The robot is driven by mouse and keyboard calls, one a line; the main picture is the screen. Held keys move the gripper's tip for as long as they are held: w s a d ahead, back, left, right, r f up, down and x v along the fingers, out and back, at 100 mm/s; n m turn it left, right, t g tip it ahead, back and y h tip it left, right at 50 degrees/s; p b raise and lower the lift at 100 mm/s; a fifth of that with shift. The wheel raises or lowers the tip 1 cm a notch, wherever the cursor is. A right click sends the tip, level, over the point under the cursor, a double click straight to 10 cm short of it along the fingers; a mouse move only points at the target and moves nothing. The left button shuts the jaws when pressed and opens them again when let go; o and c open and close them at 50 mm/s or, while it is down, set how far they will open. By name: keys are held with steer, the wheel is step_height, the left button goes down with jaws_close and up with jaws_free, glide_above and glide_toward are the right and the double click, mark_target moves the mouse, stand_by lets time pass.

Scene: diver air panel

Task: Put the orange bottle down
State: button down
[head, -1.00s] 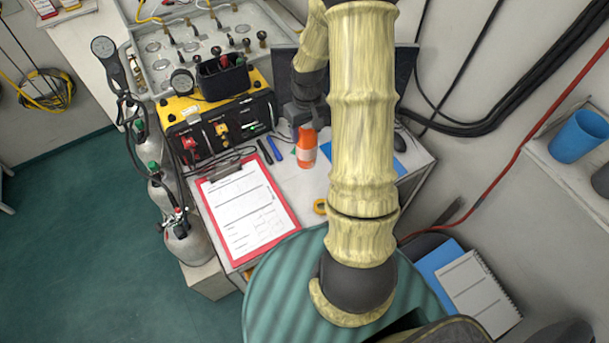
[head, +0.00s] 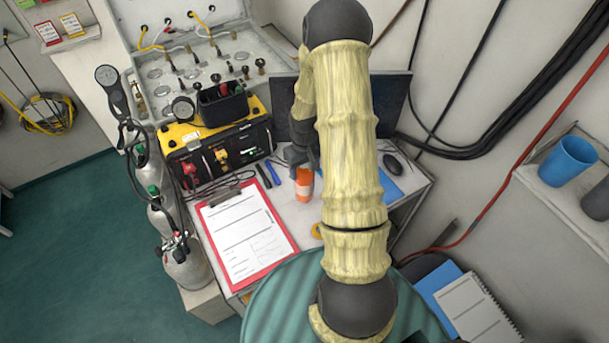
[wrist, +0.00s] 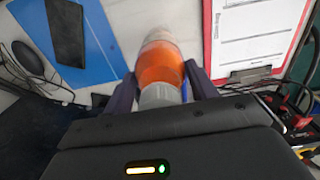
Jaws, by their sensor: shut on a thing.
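The orange bottle (head: 303,186) is over the white desk (head: 290,212), to the right of the red clipboard (head: 289,246). In the wrist view the bottle (wrist: 160,66) lies between the two dark fingers of my gripper (wrist: 161,88), which is shut on it. It has an orange body, a pale end away from the gripper and a grey end near the palm. In the head view my gripper (head: 301,157) is at the top of the bottle, partly hidden by my arm. I cannot tell whether the bottle's base touches the desk.
A blue mat (wrist: 92,68) with a dark phone (wrist: 66,32) and a mouse (head: 393,164) are to the right. Pens (head: 264,176) lie left of the bottle, before the yellow case (head: 180,136). A yellow ring (head: 316,231) is partly hidden by my arm.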

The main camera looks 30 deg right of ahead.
steer(key=shift+f+p, duration=0.8)
steer(key=shift+f, duration=1.4)
steer(key=shift+c, duration=2.3)
jaws_free()
steer(key=shift+w+r+b, duration=0.1)
steer(key=shift+r+b, duration=0.35)
steer(key=shift+r, duration=0.4)
step_height(320, 180, up, 11)
steer(key=b, duration=0.3)
steer(key=shift+f, duration=0.2)
